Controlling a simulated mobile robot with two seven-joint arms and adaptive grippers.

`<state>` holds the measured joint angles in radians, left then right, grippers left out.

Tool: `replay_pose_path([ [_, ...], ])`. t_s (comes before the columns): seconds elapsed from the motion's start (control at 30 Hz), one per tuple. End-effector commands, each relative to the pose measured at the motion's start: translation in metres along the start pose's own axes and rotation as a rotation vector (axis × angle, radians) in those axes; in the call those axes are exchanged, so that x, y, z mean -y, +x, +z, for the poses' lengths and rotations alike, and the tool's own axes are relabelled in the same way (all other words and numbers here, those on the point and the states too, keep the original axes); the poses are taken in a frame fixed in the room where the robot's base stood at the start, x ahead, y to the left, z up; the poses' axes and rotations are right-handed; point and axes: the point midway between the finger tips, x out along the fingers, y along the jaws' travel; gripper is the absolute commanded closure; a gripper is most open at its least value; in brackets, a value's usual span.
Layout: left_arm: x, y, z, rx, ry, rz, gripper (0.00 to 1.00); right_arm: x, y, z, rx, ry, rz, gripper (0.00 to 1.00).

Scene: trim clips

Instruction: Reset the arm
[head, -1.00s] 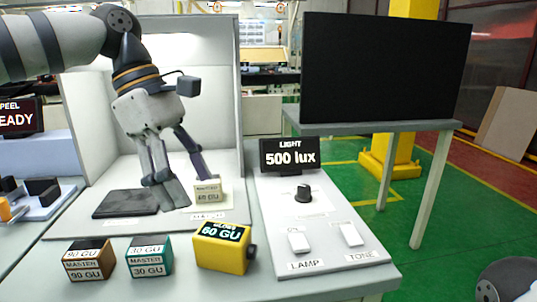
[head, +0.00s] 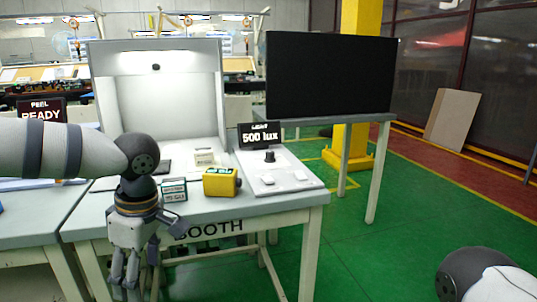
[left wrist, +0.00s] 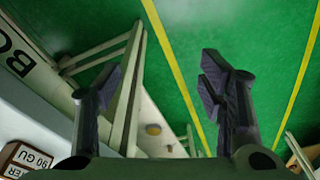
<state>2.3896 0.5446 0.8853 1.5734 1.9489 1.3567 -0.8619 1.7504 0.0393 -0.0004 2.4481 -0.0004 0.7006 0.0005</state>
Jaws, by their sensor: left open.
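My left arm (head: 60,148) comes in from the left, and its gripper (head: 132,282) hangs fingers-down in front of the booth table's front edge. The gripper is open and empty; in the left wrist view its two dark fingers (left wrist: 160,95) stand well apart with green floor and table legs between and beyond them. My right arm (head: 485,278) shows only as a dark rounded joint and a white link at the lower right; its gripper is out of view.
The table holds the yellow gloss meter (head: 219,182), teal 30 GU block (head: 173,190), pale tile (head: 204,157), and light panel (head: 285,178). The 90 GU block (left wrist: 25,160) is near the wrist view's corner. A black screen (head: 328,75) stands right. Green floor (head: 400,230) is open.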

Motion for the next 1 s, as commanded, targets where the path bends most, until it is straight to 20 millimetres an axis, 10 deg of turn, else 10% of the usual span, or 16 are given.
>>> replay_pose_path([
  [0.17, 0.037, 0.148, -0.006, -0.395, 0.399, 0.121, 0.37, 0.000, -0.006, -0.003, -0.016, 0.000, -0.001, 0.00],
  [0.37, 0.179, 0.257, 0.056, -0.204, 1.049, 0.178, 0.37, 0.000, -0.012, -0.006, -0.032, 0.000, -0.002, 0.00],
  [0.5, 0.296, 0.270, 0.079, 0.066, 1.300, 0.085, 0.37, 0.001, -0.014, -0.007, -0.039, 0.000, -0.002, 0.00],
  [0.63, 0.364, 0.262, 0.084, 0.237, 1.405, 0.002, 0.37, 0.001, -0.015, -0.008, -0.042, 0.000, -0.002, 0.00],
  [1.0, 0.388, 0.256, 0.084, 0.304, 1.438, -0.028, 0.37, 0.001, -0.015, -0.008, -0.041, 0.000, -0.002, 0.00],
])
